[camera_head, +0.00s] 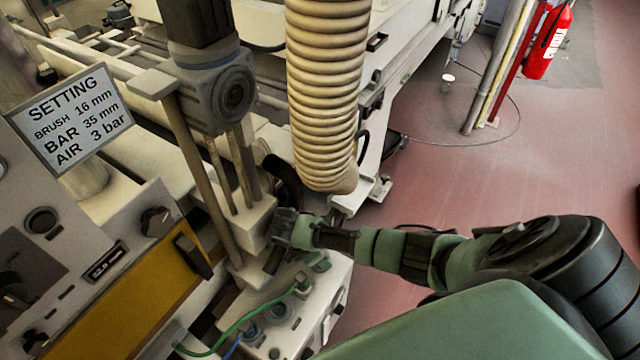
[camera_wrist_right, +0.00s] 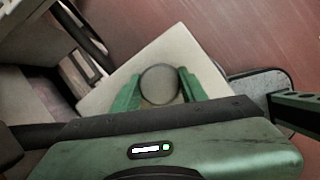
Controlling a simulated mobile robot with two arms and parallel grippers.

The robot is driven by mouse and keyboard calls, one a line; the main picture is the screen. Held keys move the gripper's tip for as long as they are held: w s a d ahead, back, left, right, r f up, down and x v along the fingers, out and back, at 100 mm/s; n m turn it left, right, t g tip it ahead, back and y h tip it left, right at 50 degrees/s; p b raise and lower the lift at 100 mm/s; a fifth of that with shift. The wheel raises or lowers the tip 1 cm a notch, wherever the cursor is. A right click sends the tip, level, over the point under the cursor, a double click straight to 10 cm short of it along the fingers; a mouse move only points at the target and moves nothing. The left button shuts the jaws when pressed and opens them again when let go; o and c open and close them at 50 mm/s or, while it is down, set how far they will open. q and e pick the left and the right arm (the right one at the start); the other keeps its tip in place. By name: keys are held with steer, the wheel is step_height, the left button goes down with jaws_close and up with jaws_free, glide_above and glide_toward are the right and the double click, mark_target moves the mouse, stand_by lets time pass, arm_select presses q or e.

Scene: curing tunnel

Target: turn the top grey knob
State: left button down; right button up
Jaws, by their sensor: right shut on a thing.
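The top grey knob (camera_wrist_right: 160,84) shows in the right wrist view as a round grey disc on a pale plate (camera_wrist_right: 118,82). My right gripper (camera_wrist_right: 161,88) has one green finger on each side of the knob and is shut on it. In the head view my right arm comes in from the right, and its gripper (camera_head: 310,270) is at the upper end of a white box (camera_head: 325,312). The knob is mostly hidden there by the fingers. Other round knobs (camera_head: 276,309) sit lower on the same box face. My left gripper is not in view.
A green cable (camera_head: 240,325) runs across the box close to my right gripper. A setting sign (camera_head: 70,118) and a control panel (camera_head: 50,235) stand at left. The red floor (camera_head: 530,150) at right is mostly clear.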

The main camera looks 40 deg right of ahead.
steer(key=shift+w+d, duration=0.1)
steer(key=shift+d, duration=0.05)
steer(key=o, duration=1.4)
steer(key=shift+c, duration=0.2)
step_height(320, 180, up, 20)
